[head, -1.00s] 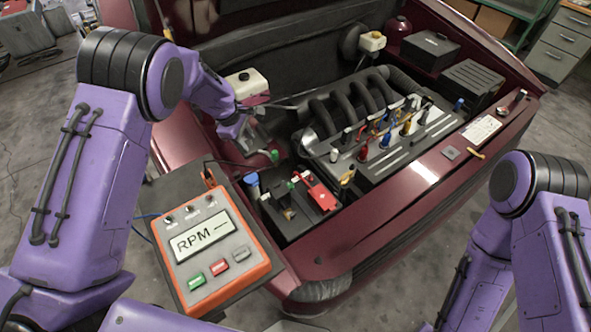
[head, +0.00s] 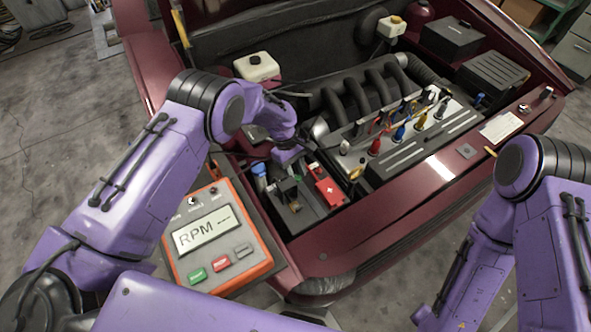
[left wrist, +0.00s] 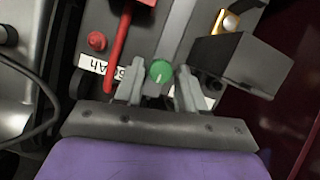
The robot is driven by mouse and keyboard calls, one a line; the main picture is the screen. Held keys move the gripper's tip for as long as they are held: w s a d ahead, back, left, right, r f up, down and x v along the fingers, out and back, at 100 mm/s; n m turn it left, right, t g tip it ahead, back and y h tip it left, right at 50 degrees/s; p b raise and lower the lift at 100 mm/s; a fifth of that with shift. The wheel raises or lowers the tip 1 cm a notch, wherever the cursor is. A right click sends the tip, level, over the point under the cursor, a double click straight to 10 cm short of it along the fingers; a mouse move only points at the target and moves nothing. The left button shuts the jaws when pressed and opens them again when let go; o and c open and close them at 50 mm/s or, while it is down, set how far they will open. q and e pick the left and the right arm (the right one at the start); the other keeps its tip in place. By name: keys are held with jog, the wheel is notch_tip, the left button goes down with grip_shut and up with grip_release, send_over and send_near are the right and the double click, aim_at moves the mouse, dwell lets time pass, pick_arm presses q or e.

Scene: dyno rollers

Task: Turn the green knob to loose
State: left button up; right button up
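The green knob (left wrist: 160,71) shows in the left wrist view, with a pale line on its top. It sits between the fingertips of my left gripper (left wrist: 160,88), which is open with a finger on each side. Small gaps seem to show, and I cannot tell whether either finger touches it. In the head view my left gripper (head: 287,158) reaches down over the far end of the battery (head: 310,207), and my arm hides much of that spot. My right arm is at the right edge; its gripper is out of view.
A black box (left wrist: 228,62) stands close right of the fingers, and a red bar (left wrist: 118,50) close left. A red cap (head: 329,192) lies on the battery. The orange RPM meter (head: 220,245) rests at the car's front edge. The engine (head: 400,120) lies to the right.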

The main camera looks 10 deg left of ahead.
pick_arm(q)
grip_shut()
